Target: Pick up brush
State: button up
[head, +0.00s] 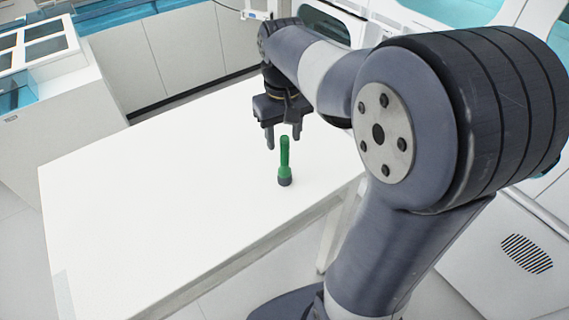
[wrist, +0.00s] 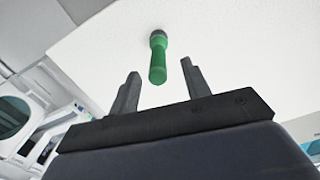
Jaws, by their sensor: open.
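The brush (head: 284,160) has a green handle and a dark grey end. In the head view it stands upright on the white table (head: 150,190), dark end down. In the wrist view the brush (wrist: 158,58) shows beyond the fingers, between their lines, with its dark end against the table top. My gripper (head: 283,142) is open and empty, pointing down. It is close to the top of the brush, but I cannot tell the exact gap.
The rest of the table top is bare. White cabinets (head: 190,50) stand behind the table, and a white unit with a framed top (head: 45,80) stands at the far left. My arm covers much of the right side of the head view.

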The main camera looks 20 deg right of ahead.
aim_at(285, 161)
notch_tip(285, 161, down, 5)
jog(key=shift+d+r+p, duration=0.1)
jog(key=shift+d+p, duration=0.05)
jog(key=shift+p, duration=0.25)
jog(key=shift+c, duration=0.4)
grip_shut()
